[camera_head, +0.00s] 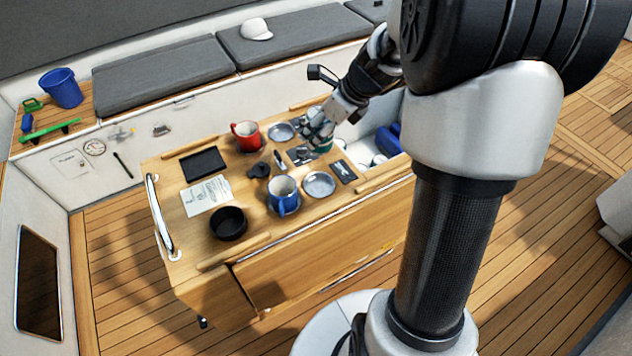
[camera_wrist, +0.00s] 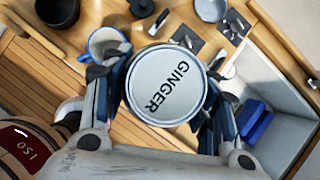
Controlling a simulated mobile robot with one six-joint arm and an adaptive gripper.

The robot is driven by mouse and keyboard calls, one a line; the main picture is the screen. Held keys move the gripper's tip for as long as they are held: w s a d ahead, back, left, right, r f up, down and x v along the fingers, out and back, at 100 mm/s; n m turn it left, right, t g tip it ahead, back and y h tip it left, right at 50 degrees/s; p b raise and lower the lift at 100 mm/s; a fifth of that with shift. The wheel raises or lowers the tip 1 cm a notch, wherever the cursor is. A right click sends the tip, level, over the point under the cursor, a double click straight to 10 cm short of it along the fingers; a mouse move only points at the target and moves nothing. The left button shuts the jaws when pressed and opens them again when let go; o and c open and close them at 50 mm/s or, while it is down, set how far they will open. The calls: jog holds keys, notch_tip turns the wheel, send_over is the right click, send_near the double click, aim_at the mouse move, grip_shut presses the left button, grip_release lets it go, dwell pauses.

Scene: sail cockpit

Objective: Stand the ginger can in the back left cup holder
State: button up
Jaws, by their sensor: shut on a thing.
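My gripper (camera_head: 322,130) is shut on the ginger can (camera_wrist: 165,85). In the wrist view the can's pale round lid faces the camera, lettered GINGER, with a finger on each side. Another round fitting (camera_head: 315,113) is partly hidden behind my gripper.
On the table stand a red mug (camera_head: 246,136), a blue mug (camera_head: 283,196) and a black bowl (camera_head: 229,223). A dark tablet (camera_head: 202,163) and a paper sheet (camera_head: 207,195) lie at left. An open bin with a blue thing (camera_wrist: 256,121) is beside the can.

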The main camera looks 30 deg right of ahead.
notch_tip(320, 180, down, 16)
jog(key=b, duration=0.6)
jog(key=shift+f, duration=0.15)
jog(key=shift+b, duration=0.3)
jog(key=shift+f, duration=0.3)
jog(key=o, duration=1.3)
